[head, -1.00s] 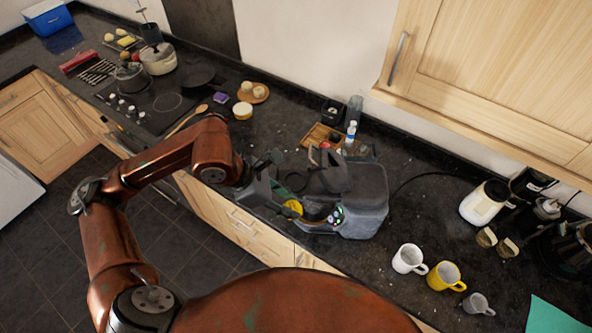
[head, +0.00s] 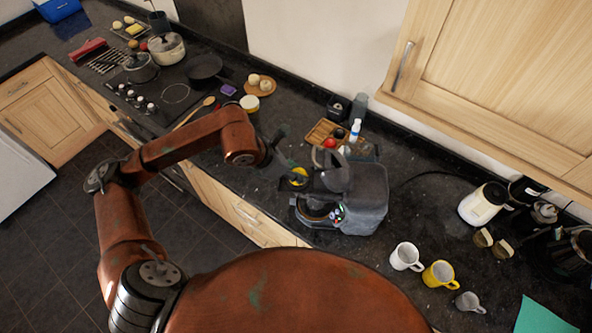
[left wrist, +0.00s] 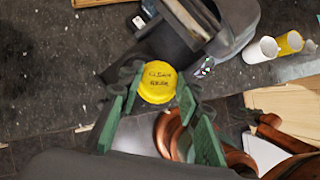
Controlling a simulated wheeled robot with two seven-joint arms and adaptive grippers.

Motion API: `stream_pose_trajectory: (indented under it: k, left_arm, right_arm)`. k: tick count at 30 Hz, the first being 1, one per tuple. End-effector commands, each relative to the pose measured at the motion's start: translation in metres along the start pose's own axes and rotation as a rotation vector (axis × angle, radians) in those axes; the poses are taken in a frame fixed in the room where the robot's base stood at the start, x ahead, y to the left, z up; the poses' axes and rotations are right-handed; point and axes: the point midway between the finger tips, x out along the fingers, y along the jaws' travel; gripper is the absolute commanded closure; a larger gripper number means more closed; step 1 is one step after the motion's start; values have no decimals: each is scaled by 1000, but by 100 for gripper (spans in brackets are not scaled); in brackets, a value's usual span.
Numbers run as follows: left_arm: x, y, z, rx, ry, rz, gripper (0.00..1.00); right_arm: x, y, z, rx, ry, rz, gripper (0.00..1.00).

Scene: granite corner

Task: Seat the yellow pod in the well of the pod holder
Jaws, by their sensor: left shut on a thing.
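The yellow pod (head: 298,177) is a small round piece with dark lettering on its face, too small to read surely. It also shows in the left wrist view (left wrist: 158,82), between green finger pads. My left gripper (head: 289,169) is shut on it and holds it at the left side of a dark grey coffee machine (head: 368,196). The machine's raised dark part (head: 331,172) is just right of the pod, and a round dark opening (head: 316,208) lies nearer me. I cannot tell which part is the pod holder's well. My right gripper is out of view.
A wooden tray (head: 326,133) with small items and a white bottle (head: 355,130) stand behind the machine. A white mug (head: 406,257), a yellow mug (head: 439,274) and a grey cup (head: 469,302) stand to the right. A white tub (head: 250,103) stands behind my left arm.

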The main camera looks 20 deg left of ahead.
Motion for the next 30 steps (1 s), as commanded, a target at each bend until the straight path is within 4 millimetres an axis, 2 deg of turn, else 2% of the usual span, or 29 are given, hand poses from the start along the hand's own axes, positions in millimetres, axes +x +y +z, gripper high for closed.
stream_pose_trajectory:
  k: [4, 12, 18, 29, 30]
  left_arm:
    - [22, 15, -4, -3, 2, -2, 83]
    - [43, 29, -8, -2, 1, -3, 83]
    - [64, 29, -21, 0, 0, -3, 83]
    - [70, 29, -25, 3, -1, -1, 83]
    - [70, 29, -25, 3, -1, -1, 66]
  right_arm:
    - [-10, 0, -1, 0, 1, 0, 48]
    - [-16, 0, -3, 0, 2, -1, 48]
    - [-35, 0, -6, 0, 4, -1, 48]
    - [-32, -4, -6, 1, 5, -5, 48]
    - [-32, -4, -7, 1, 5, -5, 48]
